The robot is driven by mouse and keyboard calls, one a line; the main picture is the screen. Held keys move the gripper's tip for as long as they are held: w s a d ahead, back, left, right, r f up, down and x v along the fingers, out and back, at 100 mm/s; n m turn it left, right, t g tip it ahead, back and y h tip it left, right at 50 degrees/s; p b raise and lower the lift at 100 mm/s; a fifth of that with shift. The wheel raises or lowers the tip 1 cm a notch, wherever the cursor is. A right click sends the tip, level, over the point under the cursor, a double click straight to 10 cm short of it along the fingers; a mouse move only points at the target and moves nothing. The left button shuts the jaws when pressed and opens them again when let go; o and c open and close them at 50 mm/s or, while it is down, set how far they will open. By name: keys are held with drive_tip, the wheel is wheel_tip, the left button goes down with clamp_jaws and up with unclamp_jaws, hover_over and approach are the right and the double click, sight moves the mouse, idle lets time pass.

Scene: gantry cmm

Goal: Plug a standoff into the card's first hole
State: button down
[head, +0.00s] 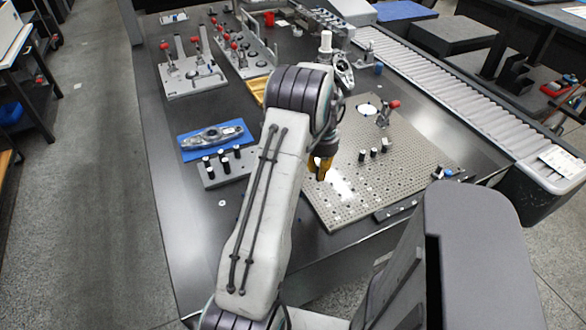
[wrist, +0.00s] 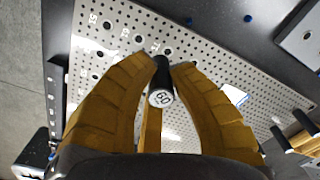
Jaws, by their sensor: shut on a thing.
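My gripper (head: 321,168) hangs over the left part of the perforated plate (head: 335,205). In the wrist view its yellow fingers (wrist: 161,62) are shut on a black standoff (wrist: 161,82) with a pale end face marked "60". In the wrist view the plate (wrist: 205,62) lies beneath, with larger holes and number marks along one edge. I cannot tell whether the standoff's far end touches the plate. More black standoffs with pale tops stand in a grey rack (head: 212,182) left of the arm. The card cannot be identified with certainty.
Several dark standoffs (head: 373,153) and a red-handled clamp (head: 385,113) stand on the plate. A metal part lies on a blue mat (head: 190,154). A roller conveyor (head: 440,95) runs along the right, bearing a white sheet (head: 562,161). Fixtures with red-knobbed clamps (head: 192,75) stand at the back.

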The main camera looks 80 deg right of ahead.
drive_tip(key=shift+w+d+r+m, duration=0.1)
drive_tip(key=shift+d+r+m, duration=0.1)
drive_tip(key=shift+d+m, duration=0.35)
drive_tip(key=shift+d+r+m, duration=0.15)
drive_tip(key=shift+d+m, duration=0.05)
drive_tip(key=shift+m, duration=0.65)
drive_tip(key=shift+w+d+r+m, duration=0.1)
drive_tip(key=shift+d+r+m, duration=0.1)
drive_tip(key=shift+d+m, duration=0.35)
drive_tip(key=shift+a+f, duration=0.15)
drive_tip(key=shift+f, duration=0.05)
drive_tip(key=shift+f+b, duration=2.75)
drive_tip(key=shift+f, duration=0.3)
drive_tip(key=shift+f+b, duration=0.55)
drive_tip(key=shift+f, duration=0.4)
drive_tip(key=c, duration=1.2)
unclamp_jaws()
